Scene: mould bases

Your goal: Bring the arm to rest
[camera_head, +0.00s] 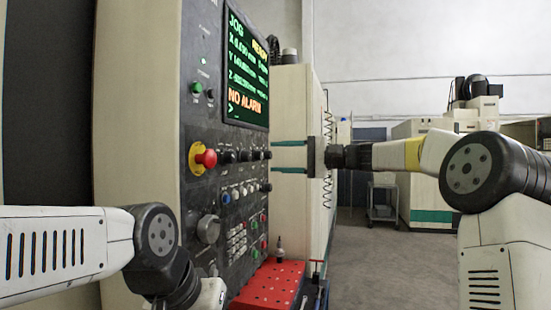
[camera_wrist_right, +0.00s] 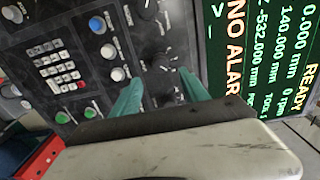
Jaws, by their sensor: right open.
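My right arm reaches in from the right in the head view. Its gripper (camera_head: 276,156) is open, with two teal fingers pointing left at the machine's control panel (camera_head: 222,180). In the right wrist view the two fingers (camera_wrist_right: 160,88) stand apart in front of black panel knobs (camera_wrist_right: 160,62). Nothing is seen held between them. I cannot tell whether the fingertips touch the panel. My left arm is bent at the lower left of the head view; its gripper is out of view.
The panel screen (camera_head: 246,65) reads JOG, READY and NO ALARM. A red emergency-stop button (camera_head: 206,157) sits on a yellow collar. A red perforated tray (camera_head: 268,287) stands below the panel. A grey cart (camera_head: 383,203) stands farther back. The floor (camera_head: 375,262) between is clear.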

